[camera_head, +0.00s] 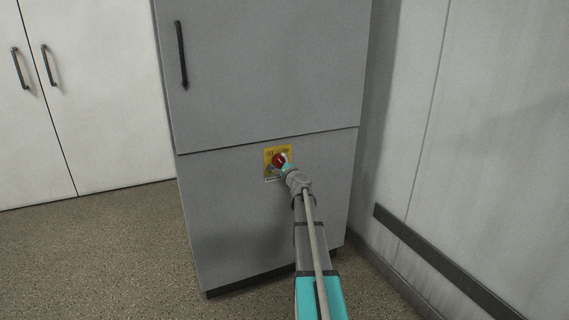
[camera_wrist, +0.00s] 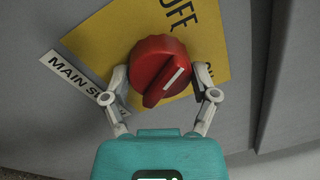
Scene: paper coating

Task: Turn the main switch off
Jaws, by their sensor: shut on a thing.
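The main switch is a round red knob (camera_wrist: 157,72) on a yellow plate (camera_wrist: 212,40), with a white "MAIN S..." label (camera_wrist: 75,80) beside it in the wrist view. The knob has a raised grip with a white line, which points to the upper right in that view. In the head view the red knob (camera_head: 279,159) sits on the grey cabinet's lower front. My gripper (camera_wrist: 160,80) has one finger on each side of the knob and is shut on it. "OFF" lettering shows on the plate near the knob; the rest of its markings are partly hidden.
The grey cabinet (camera_head: 230,220) has an upper door with a black handle (camera_head: 181,55). White cabinets (camera_head: 100,100) stand to the left. A wall with a dark rail (camera_head: 440,258) is at the right. Speckled floor (camera_head: 100,260) is open at the front left.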

